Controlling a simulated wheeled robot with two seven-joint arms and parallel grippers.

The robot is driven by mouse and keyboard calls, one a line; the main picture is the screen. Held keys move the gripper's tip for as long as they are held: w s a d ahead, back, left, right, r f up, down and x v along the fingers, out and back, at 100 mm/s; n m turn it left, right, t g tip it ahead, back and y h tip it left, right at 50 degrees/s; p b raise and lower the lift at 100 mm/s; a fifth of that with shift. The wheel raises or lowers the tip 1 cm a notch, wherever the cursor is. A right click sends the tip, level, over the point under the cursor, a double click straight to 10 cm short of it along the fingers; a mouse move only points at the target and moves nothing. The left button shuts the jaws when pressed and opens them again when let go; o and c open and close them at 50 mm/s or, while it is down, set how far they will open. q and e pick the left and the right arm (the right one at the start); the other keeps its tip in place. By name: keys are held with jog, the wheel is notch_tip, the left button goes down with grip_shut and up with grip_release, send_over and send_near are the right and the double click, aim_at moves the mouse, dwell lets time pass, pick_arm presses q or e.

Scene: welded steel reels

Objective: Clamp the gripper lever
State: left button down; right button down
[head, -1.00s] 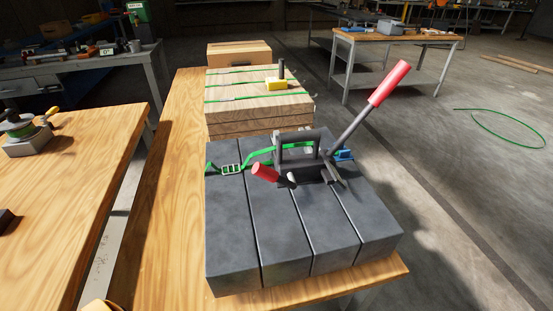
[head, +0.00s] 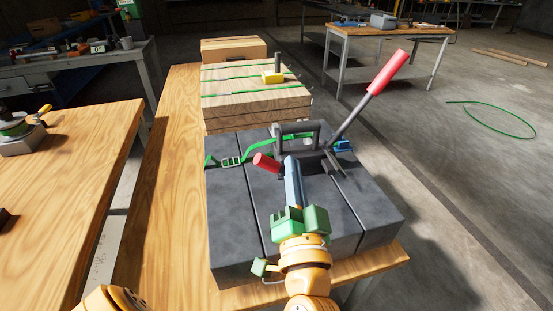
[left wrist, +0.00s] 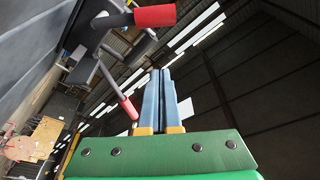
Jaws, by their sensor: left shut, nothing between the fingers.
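The strap tool (head: 300,135) sits on the dark grey blocks (head: 235,250) and has a green strap (head: 232,161) at it. A short lever with a red grip (head: 266,163) sticks out at its near left. A long lever with a red grip (head: 388,72) rises to the upper right. My left gripper (head: 290,160) is shut and empty, its blue fingertips just right of the short red grip; I cannot tell if they touch. In the left wrist view my shut fingers (left wrist: 161,76) point up the picture, with two red grips (left wrist: 155,16) beyond them. My right gripper is not in view.
Strapped wooden boards (head: 255,95) with a yellow block (head: 272,78) lie behind the grey blocks. Another wooden bench (head: 85,165) stands at the left. A green strap loop (head: 490,120) lies on the floor at the right.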

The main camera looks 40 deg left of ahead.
aim_at(276, 168)
pick_arm(q)
jog(key=p+x, duration=0.2)
jog(key=x, duration=0.4)
jog(key=shift+s+a+f, duration=0.4)
jog(key=shift+s+f, duration=0.15)
jog(key=shift+f, duration=0.25)
jog(key=shift+s+a+f, duration=0.4)
jog(key=shift+s+f, duration=0.2)
jog(key=shift+f, duration=0.15)
